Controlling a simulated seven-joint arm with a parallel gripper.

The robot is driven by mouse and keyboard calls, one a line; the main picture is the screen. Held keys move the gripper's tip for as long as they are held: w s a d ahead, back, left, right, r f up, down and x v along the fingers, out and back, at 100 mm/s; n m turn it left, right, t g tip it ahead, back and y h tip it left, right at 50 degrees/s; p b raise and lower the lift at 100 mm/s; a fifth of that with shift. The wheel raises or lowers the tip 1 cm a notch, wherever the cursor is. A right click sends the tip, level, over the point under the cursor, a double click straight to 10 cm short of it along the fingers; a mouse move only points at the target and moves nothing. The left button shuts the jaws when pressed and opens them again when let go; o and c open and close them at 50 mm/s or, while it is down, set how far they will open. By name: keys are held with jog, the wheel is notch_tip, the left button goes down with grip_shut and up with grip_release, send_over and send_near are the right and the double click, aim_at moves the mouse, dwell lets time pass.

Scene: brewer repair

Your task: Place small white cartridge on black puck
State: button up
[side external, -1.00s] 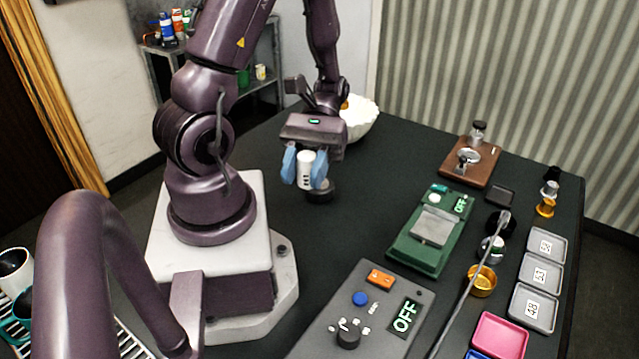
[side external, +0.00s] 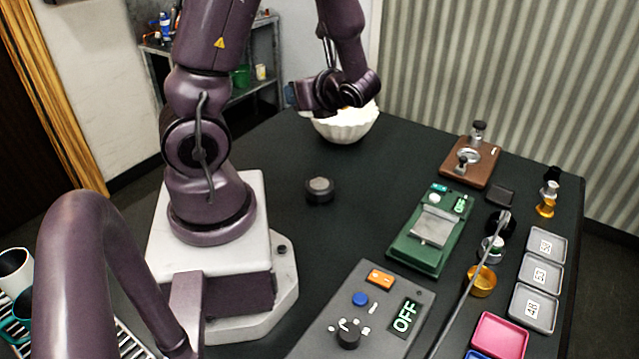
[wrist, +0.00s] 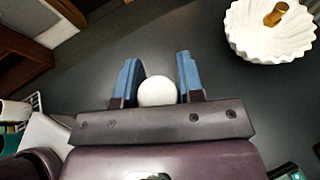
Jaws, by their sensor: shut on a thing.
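The black puck (side external: 320,190) lies flat on the dark table in the side view, with nothing on top of it. The small white cartridge (wrist: 157,92) shows in the wrist view as a round white end between the two blue fingers. My gripper (wrist: 158,78) is shut on it. In the side view my gripper is up and behind the puck, near the white bowl, well away from the puck. I do not see the puck in the wrist view.
A white fluted bowl (side external: 347,126) stands behind the puck; the wrist view shows a gold piece (wrist: 276,14) in it. A green scale (side external: 432,228), a grey control box (side external: 365,310) and a wooden board (side external: 470,162) stand to the right. The table around the puck is clear.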

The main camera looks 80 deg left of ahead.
jog(key=w+r+m+t+y, duration=0.1)
jog(key=w+m+t, duration=0.1)
jog(key=w+t, duration=0.1)
send_over(316, 179)
notch_tip(316, 179, down, 10)
jog(key=shift+f, duration=4.5)
jog(key=o, duration=0.9)
jog(key=shift+f, duration=0.15)
